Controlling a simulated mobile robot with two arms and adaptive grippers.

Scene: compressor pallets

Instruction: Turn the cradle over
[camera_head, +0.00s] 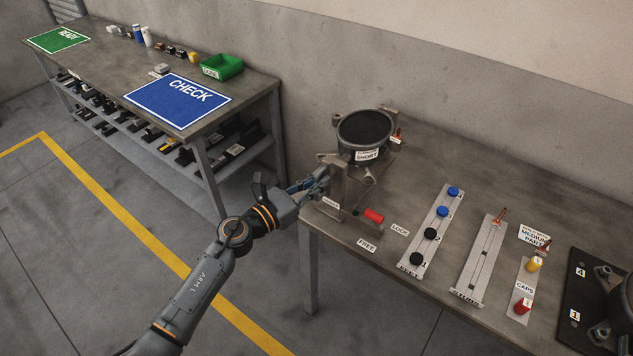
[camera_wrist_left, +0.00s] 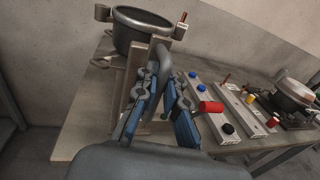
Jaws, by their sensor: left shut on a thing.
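The cradle (camera_head: 347,190) is a grey metal fixture at the left end of the near table. It bears a dark round pot-like shell (camera_head: 365,128) with a label reading SHORT; the shell's open top faces up. My left gripper (camera_head: 318,182) is at the cradle's left side. In the left wrist view my fingers (camera_wrist_left: 165,78) are shut around a grey bar-like handle (camera_wrist_left: 163,55) of the cradle. A red-gripped lever (camera_head: 373,215) sits at the cradle's front foot, by the FREE (camera_head: 366,245) and LOCK (camera_head: 400,229) labels. My right gripper is not in view.
A strip (camera_head: 428,238) with blue and black knobs, a slotted strip (camera_head: 480,262) and a caps strip (camera_head: 520,297) lie to the right. A dark pallet (camera_head: 580,290) is at the far right. The other table holds a blue CHECK mat (camera_head: 175,105) and a green bin (camera_head: 222,67).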

